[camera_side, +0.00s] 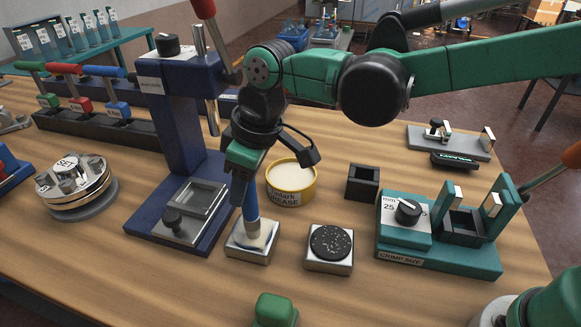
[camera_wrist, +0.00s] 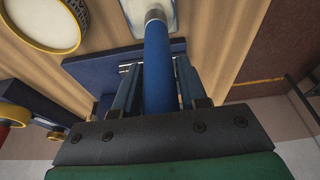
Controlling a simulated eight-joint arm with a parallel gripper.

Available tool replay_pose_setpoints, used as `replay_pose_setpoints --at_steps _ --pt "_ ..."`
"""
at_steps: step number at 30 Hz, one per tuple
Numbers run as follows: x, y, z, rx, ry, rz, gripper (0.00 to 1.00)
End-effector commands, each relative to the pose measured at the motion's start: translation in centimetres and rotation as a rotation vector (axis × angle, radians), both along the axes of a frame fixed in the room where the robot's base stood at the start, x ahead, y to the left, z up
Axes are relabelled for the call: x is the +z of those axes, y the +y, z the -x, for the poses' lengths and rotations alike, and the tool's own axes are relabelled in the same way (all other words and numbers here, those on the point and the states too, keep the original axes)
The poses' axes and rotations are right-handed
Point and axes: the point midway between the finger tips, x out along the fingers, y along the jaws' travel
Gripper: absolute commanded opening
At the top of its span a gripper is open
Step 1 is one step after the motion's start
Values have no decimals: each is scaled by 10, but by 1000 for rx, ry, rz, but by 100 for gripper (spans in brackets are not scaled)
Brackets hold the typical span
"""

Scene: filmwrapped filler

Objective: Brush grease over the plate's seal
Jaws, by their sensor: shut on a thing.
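My gripper (camera_side: 244,184) is shut on the blue handle of a brush (camera_side: 251,207), which points down nearly upright. The handle also shows between the fingers in the wrist view (camera_wrist: 157,62). The brush's pale bristles are at the top of a small square metal plate (camera_side: 250,254) and appear to touch it. The brush hides part of the plate's top, and I cannot make out the seal. The plate shows at the top edge of the wrist view (camera_wrist: 133,14). A yellow tin labelled grease (camera_side: 290,195), with pale grease inside, stands open behind and right of the plate.
A square metal block with a speckled black disc (camera_side: 330,243) sits right of the plate. A blue press (camera_side: 183,140) rises close on the left. A small black open box (camera_side: 362,184) and a green crimp station (camera_side: 440,255) are right.

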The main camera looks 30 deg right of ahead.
Motion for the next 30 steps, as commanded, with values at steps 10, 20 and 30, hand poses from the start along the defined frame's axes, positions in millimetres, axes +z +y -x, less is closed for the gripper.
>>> replay_pose_setpoints --at_steps 10,20,30 --pt "0 23 -22 0 0 0 0" --pt "-1 15 -34 -2 0 0 0" --pt "-1 -8 -12 -1 0 0 0"
